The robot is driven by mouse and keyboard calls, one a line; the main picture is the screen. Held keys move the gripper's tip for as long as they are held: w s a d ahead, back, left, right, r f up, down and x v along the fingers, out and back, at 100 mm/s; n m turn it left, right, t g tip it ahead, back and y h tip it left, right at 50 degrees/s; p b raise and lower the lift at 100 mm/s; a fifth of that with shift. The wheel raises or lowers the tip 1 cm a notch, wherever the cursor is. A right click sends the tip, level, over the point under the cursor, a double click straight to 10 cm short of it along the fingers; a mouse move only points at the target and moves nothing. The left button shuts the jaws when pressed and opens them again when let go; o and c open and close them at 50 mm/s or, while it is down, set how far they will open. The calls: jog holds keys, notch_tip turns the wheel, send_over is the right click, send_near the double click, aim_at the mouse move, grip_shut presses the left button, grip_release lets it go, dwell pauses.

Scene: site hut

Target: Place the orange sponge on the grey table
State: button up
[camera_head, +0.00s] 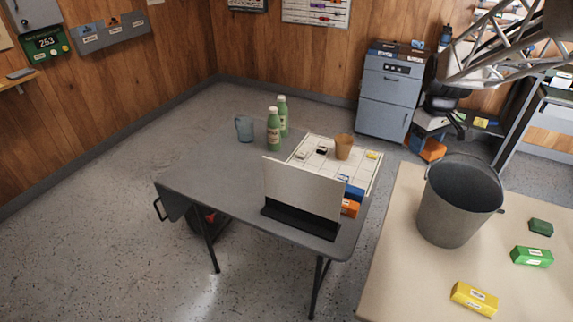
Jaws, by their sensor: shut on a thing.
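The grey table (215,172) stands in the middle of the head view, its left part bare. An orange block (350,208) with a pale label shows at its right, partly hidden behind an upright white panel (300,188) on a black base. I cannot tell whether this block is the sponge. No other clear orange sponge shows on the tables. A lattice part of my arm crosses the top right corner; I cannot make out my gripper's fingertips or anything held.
Two green bottles (274,130), a blue mug (244,128) and a white gridded board (368,178) with a tan cup (343,147) occupy the grey table's back. A beige table (395,270) at right holds a bucket (450,210), a yellow block (474,299) and green blocks (532,256).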

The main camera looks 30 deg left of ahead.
jog(key=w+a+n, duration=0.2)
jog(key=a+n, duration=0.5)
jog(key=a, duration=0.7)
jog(key=n, duration=2)
send_over(233, 195)
notch_tip(233, 195, down, 4)
jog(key=r, duration=0.1)
notch_tip(233, 195, down, 18)
jog(key=shift+f, duration=0.25)
jog(key=shift+f, duration=0.1)
jog(key=shift+f, duration=3)
